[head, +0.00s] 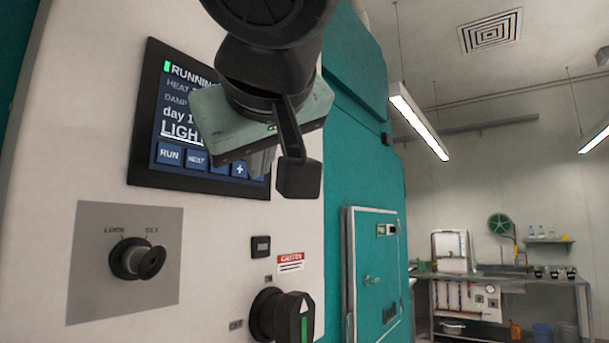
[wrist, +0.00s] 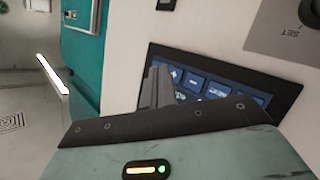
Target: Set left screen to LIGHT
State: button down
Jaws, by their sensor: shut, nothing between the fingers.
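A dark screen (head: 180,125) in a black frame is set in the white panel. Its text reads RUNNING, HEAT, DAMP, "day 1" and a larger, underlined LIGHT; the right part is hidden behind my gripper. Along its bottom are blue buttons: RUN (head: 169,154), NEXT (head: 196,159), one mostly covered, and plus (head: 239,170). My gripper (head: 262,161) is shut and empty in front of the screen's lower right. In the wrist view, its fingers (wrist: 160,75) are together beside the plus button (wrist: 173,76), with minus (wrist: 195,85) to the right. I cannot tell whether they touch the screen.
Below the screen are a LOCK/SET knob (head: 138,259), a small black button (head: 261,246), a CAUTION label (head: 290,262) and an ON/OFF rotary switch (head: 283,316). A teal chamber with a small door (head: 375,280) stands right. A bench (head: 505,279) is far back.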

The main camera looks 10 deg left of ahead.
jog(key=shift+s+d+b, duration=0.3)
jog(key=shift+d+b, duration=0.2)
jog(key=shift+d, duration=0.3)
jog(key=shift+s+d+b, duration=0.35)
jog(key=shift+d+b, duration=0.15)
jog(key=shift+d, duration=0.25)
jog(key=shift+s+d+b, duration=0.3)
jog(key=shift+d+b, duration=0.2)
jog(key=shift+d, duration=0.3)
jog(key=s+d+f+g+h, duration=0.15)
jog(key=d+f+g, duration=0.45)
jog(key=f, duration=1.2)
jog(key=d+f+g+h, duration=0.35)
jog(key=d+f, duration=0.45)
jog(key=f, duration=1.1)
jog(key=s+d+f+m+g, duration=0.2)
jog(key=s+d+f+g, duration=0.2)
jog(key=s+d+f, duration=0.4)
notch_tip(320, 180, down, 3)
jog(key=shift+d+r+m, duration=0.2)
jog(key=shift+d+m, duration=0.1)
jog(key=shift+d, duration=0.15)
